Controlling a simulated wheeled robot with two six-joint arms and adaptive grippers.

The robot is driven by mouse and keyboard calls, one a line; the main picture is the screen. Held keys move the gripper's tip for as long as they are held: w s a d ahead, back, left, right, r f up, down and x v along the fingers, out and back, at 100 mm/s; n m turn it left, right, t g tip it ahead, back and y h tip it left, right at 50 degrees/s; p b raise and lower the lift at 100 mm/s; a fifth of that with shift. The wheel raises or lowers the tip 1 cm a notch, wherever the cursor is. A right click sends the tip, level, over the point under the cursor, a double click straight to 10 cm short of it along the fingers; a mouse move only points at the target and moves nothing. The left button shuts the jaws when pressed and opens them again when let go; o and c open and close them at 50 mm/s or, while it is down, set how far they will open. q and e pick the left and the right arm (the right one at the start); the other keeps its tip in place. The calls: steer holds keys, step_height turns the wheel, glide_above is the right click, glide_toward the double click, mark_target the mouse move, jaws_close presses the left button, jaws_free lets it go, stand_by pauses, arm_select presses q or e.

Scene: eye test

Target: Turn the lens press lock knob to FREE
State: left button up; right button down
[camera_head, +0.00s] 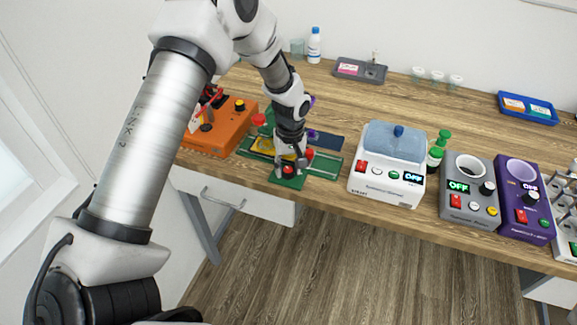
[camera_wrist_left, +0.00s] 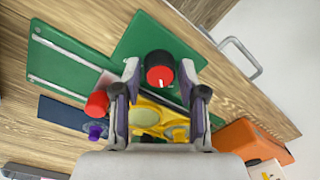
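A round knob with a red top and a black skirt (camera_wrist_left: 160,70) sits on a green plate (camera_wrist_left: 135,50); a small white mark shows on its top. In the head view the knob (camera_head: 289,171) is at the front of the green device, near the table's front edge. I cannot read any LOCK or FREE lettering. My left gripper (camera_head: 293,160) is over the green device, pointing down. In the wrist view its two fingertips (camera_wrist_left: 158,72) are apart, one on each side of the knob, with gaps visible. A yellow part (camera_wrist_left: 160,120) shows between the fingers. My right gripper is not in view.
Other red knobs (camera_head: 258,119) (camera_wrist_left: 97,104) stand close by. An orange machine (camera_head: 232,130) is left of the green device. A white ultrasonic-type bath (camera_head: 385,185) stands to the right, then grey (camera_head: 468,210) and purple (camera_head: 522,212) units. A drawer handle (camera_wrist_left: 240,60) is below the edge.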

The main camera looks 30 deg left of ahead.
mark_target(289, 168)
arm_select(q)
steer(key=shift+w, duration=0.1)
step_height(289, 168, up, 12)
steer(key=shift+w, duration=0.2)
steer(key=shift+f, duration=0.1)
stand_by(0.5)
